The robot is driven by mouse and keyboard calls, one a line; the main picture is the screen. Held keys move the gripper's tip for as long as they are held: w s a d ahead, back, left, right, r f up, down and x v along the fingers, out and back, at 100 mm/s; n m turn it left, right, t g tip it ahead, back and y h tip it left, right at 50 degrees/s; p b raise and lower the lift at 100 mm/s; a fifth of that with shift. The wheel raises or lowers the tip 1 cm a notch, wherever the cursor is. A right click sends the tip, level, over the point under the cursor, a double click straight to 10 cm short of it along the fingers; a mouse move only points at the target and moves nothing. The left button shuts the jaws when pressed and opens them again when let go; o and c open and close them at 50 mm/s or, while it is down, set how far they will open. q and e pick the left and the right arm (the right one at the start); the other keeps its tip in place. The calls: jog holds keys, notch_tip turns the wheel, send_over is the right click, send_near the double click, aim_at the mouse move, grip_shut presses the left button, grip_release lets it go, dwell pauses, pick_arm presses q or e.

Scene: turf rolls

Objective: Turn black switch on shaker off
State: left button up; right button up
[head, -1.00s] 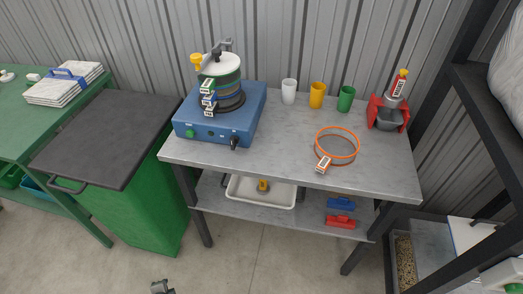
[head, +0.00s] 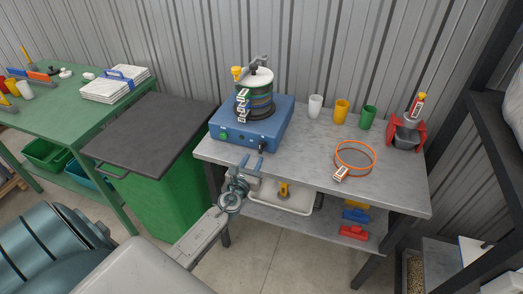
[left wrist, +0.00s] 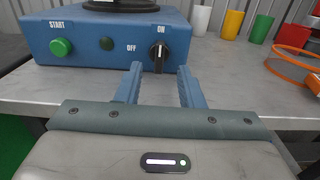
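The shaker is a blue box (head: 235,133) with a stack of sieves (head: 255,95) on top, standing on the grey table. Its black switch (head: 262,146) is at the right end of the front panel. In the left wrist view the switch (left wrist: 158,57) has a white mark that points up towards ON, with OFF to its left. My left gripper (head: 253,162) is open and empty in front of the switch. In the left wrist view its blue fingers (left wrist: 158,82) sit apart, one on each side below the switch, not visibly touching it. My right gripper is not in view.
A green START button (left wrist: 61,47) is on the panel's left. White, yellow and green cups (head: 341,110) and an orange-rimmed sieve (head: 355,157) are on the table's right. A green bin with a dark lid (head: 150,135) stands left. The table edge lies below the gripper.

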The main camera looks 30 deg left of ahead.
aim_at(260, 147)
pick_arm(q)
jog(key=x, duration=0.6)
jog(key=shift+w, duration=0.15)
grip_shut()
